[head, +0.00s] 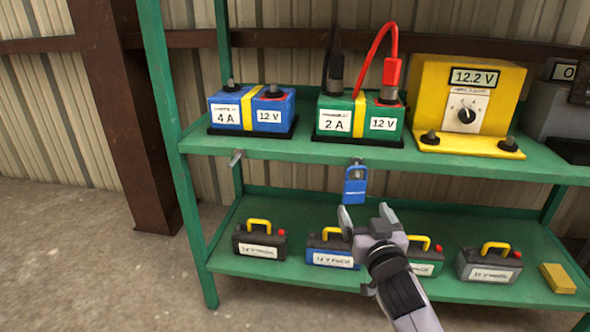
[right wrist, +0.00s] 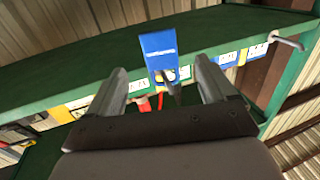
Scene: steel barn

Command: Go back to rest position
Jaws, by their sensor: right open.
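My right gripper (head: 367,211) is open and empty in the head view, in front of the green shelf unit and just below a blue tag (head: 355,186). The tag hangs from a peg on the upper shelf's front edge. In the right wrist view the blue tag (right wrist: 158,48) shows beyond and between the two spread fingers (right wrist: 161,80), and the fingers do not appear to touch it. My left gripper is in neither view.
The upper shelf (head: 270,150) holds a blue battery (head: 247,118), a green battery (head: 352,103) with red and black clamps, and a yellow meter box (head: 440,75). An empty peg (head: 237,157) sticks out at left. Several handled batteries stand on the lower shelf (head: 225,265). Floor at left is clear.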

